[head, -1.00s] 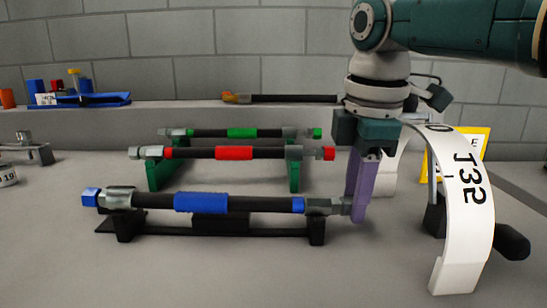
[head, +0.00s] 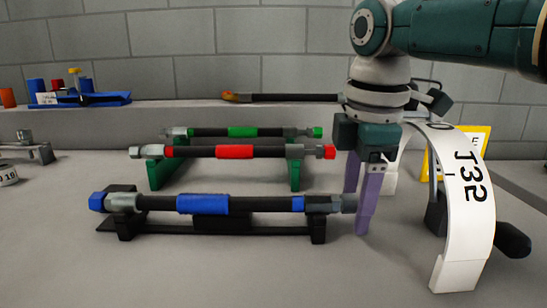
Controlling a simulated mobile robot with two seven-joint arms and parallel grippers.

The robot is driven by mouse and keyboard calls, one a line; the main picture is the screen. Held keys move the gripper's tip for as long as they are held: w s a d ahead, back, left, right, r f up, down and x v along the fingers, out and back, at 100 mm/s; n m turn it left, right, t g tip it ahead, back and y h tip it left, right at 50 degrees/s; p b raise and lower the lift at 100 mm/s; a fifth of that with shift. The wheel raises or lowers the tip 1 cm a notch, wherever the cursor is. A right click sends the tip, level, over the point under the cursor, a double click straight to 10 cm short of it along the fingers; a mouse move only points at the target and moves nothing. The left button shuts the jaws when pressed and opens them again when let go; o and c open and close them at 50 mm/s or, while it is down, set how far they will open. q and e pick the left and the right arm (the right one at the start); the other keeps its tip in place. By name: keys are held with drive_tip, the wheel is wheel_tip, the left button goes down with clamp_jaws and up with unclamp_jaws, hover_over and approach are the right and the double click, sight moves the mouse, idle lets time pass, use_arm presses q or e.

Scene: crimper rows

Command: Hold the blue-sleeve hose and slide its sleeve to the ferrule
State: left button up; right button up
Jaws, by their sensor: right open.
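The blue-sleeve hose (head: 265,204) lies level across a low black stand (head: 275,231) at the front. Its blue sleeve (head: 203,204) sits left of the hose's middle. A blue band (head: 298,204) is at the right, beside the grey ferrule and end fitting (head: 325,204). A blue nut (head: 97,201) and a grey fitting are at the left end. My right gripper (head: 357,214) is open at the hose's right end, purple fingers pointing down. One finger is partly hidden behind the end fitting; I cannot tell if either touches it. My left gripper is out of view.
A red-sleeve hose (head: 270,152) and a green-sleeve hose (head: 275,132) lie behind on a green stand (head: 155,177). A curved white piece marked J32 (head: 470,220) stands close right of my right gripper. The front bench is clear.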

drive_tip(key=o, duration=0.5)
drive_tip(key=shift+r, duration=0.1)
drive_tip(key=shift+c, duration=0.2)
wheel_tip(320, 180, up, 11)
drive_tip(key=s, duration=0.2)
drive_tip(key=s+a+f+m+y+p, duration=0.25)
drive_tip(key=s+m+p, duration=0.35)
drive_tip(key=s+p, duration=0.7)
drive_tip(key=s+d+r+m+t+h+p, duration=0.1)
drive_tip(key=s+d+r+m+p, duration=0.4)
drive_tip(key=s+p, duration=0.3)
drive_tip(key=s+d+r+m+t+h+p, duration=0.1)
drive_tip(key=s+d+r+m+p, duration=0.4)
drive_tip(key=s+p, duration=0.3)
wheel_tip(320, 180, up, 38)
drive_tip(key=p, duration=3.7)
drive_tip(key=shift+w+a+p, duration=0.15)
drive_tip(key=shift+a+p, duration=0.05)
drive_tip(key=shift+p, duration=0.1)
